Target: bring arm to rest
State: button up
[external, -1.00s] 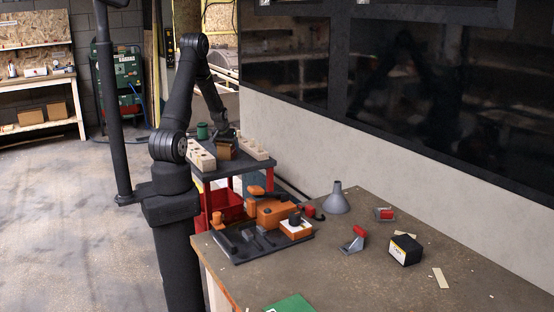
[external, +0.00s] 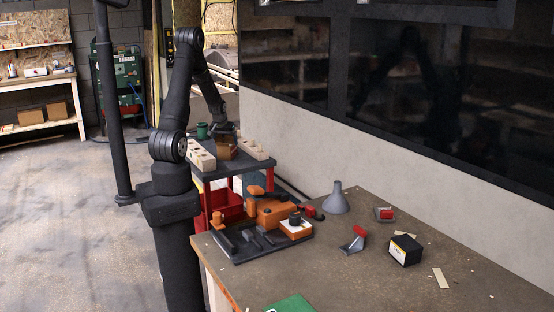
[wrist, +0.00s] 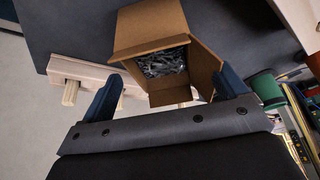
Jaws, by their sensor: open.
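My gripper (wrist: 162,95) is open in the wrist view, its two dark fingers spread apart. A brown cardboard box (wrist: 150,22) with an open top and grey metal pieces (wrist: 165,62) inside lies just beyond and between the fingertips. I cannot tell whether a finger touches its flap. In the external view my gripper (external: 224,131) is low over the dark top of the red-legged cart, at the cardboard box (external: 226,148); its fingers are too small to make out there.
Pale wooden blocks with holes (external: 201,155) and (external: 254,149) flank the box on the cart (external: 224,170). A green can (external: 202,131) stands behind. The workbench (external: 400,280) in front carries an orange tool (external: 270,211), a grey funnel (external: 336,199) and a black box (external: 405,250).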

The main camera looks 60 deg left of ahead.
aim_at(227, 143)
jog(key=v, duration=0.7)
jog(key=shift+r, duration=0.25)
jog(key=x, duration=1.2)
jog(key=shift+s+d+f, duration=0.1)
jog(key=shift+r, duration=0.25)
jog(key=r, duration=0.4)
jog(key=shift+d+r, duration=0.1)
jog(key=shift+d, duration=0.3)
jog(key=w+d+r, duration=0.3)
jog(key=d+r, duration=0.3)
jog(key=d, duration=0.4)
jog(key=w+d+m, duration=0.2)
jog(key=w+d, duration=0.4)
jog(key=d, duration=0.3)
jog(key=w+d+r+m+h, duration=0.1)
jog(key=w+d+m, duration=0.2)
jog(key=w+d, duration=0.4)
jog(key=w+d+r+m+t+h, duration=0.1)
jog(key=w+d, duration=0.5)
jog(key=d, duration=0.6)
jog(key=shift+w+d+r+m, duration=0.15)
jog(key=shift+d+r+m, duration=0.1)
jog(key=shift+m, duration=0.65)
